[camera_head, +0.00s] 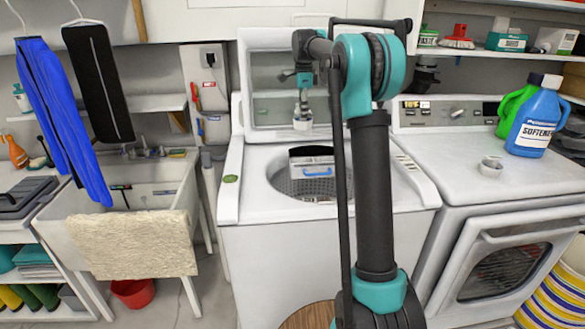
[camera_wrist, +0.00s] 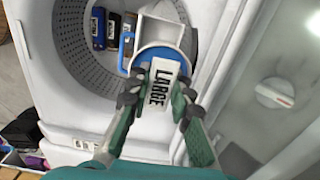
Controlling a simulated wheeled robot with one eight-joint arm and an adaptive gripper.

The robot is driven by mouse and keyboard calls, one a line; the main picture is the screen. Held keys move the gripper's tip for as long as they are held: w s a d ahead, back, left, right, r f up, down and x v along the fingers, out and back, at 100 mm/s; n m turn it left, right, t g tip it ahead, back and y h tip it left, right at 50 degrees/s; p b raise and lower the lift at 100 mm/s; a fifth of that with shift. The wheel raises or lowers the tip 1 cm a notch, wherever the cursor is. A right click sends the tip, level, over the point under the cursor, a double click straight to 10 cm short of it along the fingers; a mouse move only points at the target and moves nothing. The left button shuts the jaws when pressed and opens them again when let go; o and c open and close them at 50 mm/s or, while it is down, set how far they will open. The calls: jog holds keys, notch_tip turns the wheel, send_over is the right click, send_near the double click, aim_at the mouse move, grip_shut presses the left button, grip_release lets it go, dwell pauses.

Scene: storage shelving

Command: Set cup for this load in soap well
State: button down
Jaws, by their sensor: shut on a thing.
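My gripper (camera_head: 303,92) is shut on a white cup (camera_head: 302,124), held above the open top-loading washer. In the wrist view, my gripper (camera_wrist: 153,103) has a finger on each side of the cup, and the cup's label (camera_wrist: 158,82) reads "LARGE". A dark and white box-shaped compartment with a blue handle (camera_head: 318,171), which may be the soap well, sits at the back of the washer opening. The blue handle (camera_wrist: 125,50) also shows in the wrist view, just beyond and left of the cup.
The washer's lid (camera_head: 262,80) stands open behind my gripper. Small labelled items (camera_wrist: 98,28) show at the drum (camera_wrist: 72,45); their labels are unreadable. The dryer (camera_head: 440,170) on the right carries a small cup (camera_head: 490,167) and a blue softener bottle (camera_head: 538,120).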

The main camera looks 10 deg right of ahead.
notch_tip(320, 180, down, 19)
jog(key=shift+f, duration=0.1)
dwell(0.4)
jog(key=shift+f, duration=0.1)
jog(key=c, duration=1.4)
grip_release()
jog(key=shift+o, duration=0.2)
notch_tip(320, 180, up, 12)
jog(key=shift+s, duration=0.15)
